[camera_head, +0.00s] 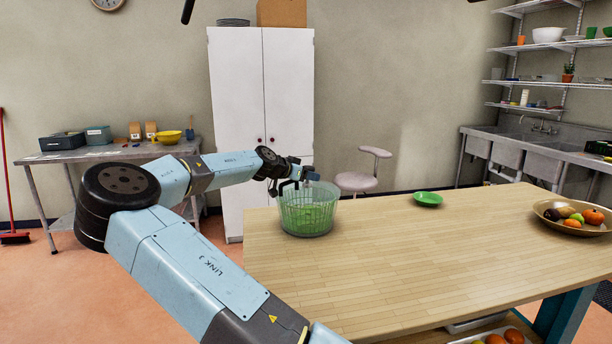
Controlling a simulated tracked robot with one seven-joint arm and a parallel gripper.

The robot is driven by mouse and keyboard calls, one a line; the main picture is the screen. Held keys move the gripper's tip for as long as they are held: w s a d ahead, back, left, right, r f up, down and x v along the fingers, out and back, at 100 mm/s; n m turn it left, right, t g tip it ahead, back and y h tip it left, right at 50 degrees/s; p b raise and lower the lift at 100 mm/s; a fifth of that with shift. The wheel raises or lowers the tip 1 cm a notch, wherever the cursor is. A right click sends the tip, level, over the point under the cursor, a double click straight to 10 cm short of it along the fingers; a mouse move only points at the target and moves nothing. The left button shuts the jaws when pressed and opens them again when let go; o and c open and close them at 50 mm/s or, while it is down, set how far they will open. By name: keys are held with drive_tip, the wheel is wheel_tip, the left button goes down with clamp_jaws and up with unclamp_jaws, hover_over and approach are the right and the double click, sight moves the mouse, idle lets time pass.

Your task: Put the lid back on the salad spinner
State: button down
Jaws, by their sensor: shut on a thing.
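The salad spinner (308,217) is a ribbed, see-through pale green bowl with brighter green inside. It stands upright near the far left corner of the wooden table. My gripper (303,180) is right over the spinner's top, its dark fingers low at the rim.
A small green dish (428,198) lies on the table (400,260) to the right of the spinner. A wide fruit bowl (544,207) stands at the right end. A stool (358,181) is behind the table. The tabletop's middle is clear.

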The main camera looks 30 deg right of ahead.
drive_tip(key=shift+f, duration=0.25)
drive_tip(key=c, duration=0.6)
unclamp_jaws()
drive_tip(key=shift+v, duration=5.5)
